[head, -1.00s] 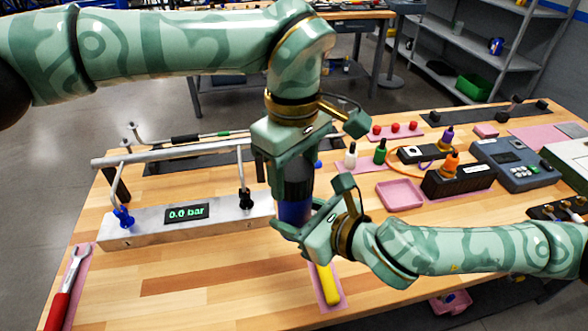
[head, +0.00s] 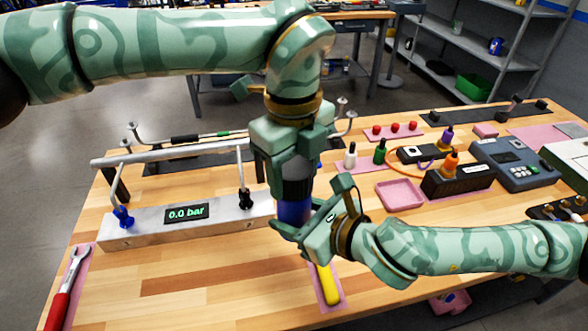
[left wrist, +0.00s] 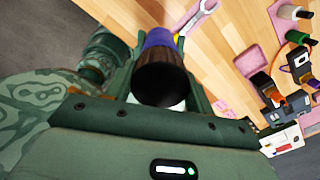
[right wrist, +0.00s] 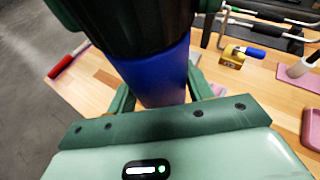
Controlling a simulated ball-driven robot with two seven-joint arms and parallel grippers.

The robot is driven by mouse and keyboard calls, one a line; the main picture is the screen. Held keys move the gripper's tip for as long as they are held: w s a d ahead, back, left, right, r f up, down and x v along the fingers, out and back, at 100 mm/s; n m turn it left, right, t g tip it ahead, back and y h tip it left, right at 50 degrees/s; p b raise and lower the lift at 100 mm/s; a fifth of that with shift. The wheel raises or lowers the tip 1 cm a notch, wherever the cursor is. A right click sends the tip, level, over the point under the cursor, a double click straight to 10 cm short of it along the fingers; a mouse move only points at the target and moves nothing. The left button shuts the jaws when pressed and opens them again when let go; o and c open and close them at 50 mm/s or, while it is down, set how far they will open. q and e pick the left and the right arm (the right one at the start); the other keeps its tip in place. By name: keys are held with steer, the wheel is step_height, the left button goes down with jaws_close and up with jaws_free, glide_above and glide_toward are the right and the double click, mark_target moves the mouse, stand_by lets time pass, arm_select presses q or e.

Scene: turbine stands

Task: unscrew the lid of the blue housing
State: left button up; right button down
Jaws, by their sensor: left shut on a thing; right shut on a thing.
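The blue housing (head: 293,212) stands upright at the middle of the bench, with its dark ribbed lid (head: 298,188) on top. It fills the middle of the right wrist view (right wrist: 158,78). My left gripper (head: 290,178) points down from above and is shut on the lid. The lid's dark top shows between its fingers in the left wrist view (left wrist: 163,84). My right gripper (head: 297,228) comes in from the right, below the left one, and is shut on the blue housing's body. The housing's base is hidden by my right gripper.
A metal block with a 0.0 bar display (head: 187,212) stands left of the housing. A red-handled wrench (head: 66,285) lies at the left edge. A yellow-handled tool (head: 327,284) lies in front. A pink tray (head: 399,194) and a black block (head: 457,181) stand to the right.

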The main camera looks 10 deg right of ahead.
arm_select(q)
steer(key=shift+w+n, duration=0.2)
steer(key=shift+n, duration=0.5)
steer(key=shift+r, duration=0.2)
steer(key=shift+s+r, duration=0.15)
steer(key=shift+r, duration=0.8)
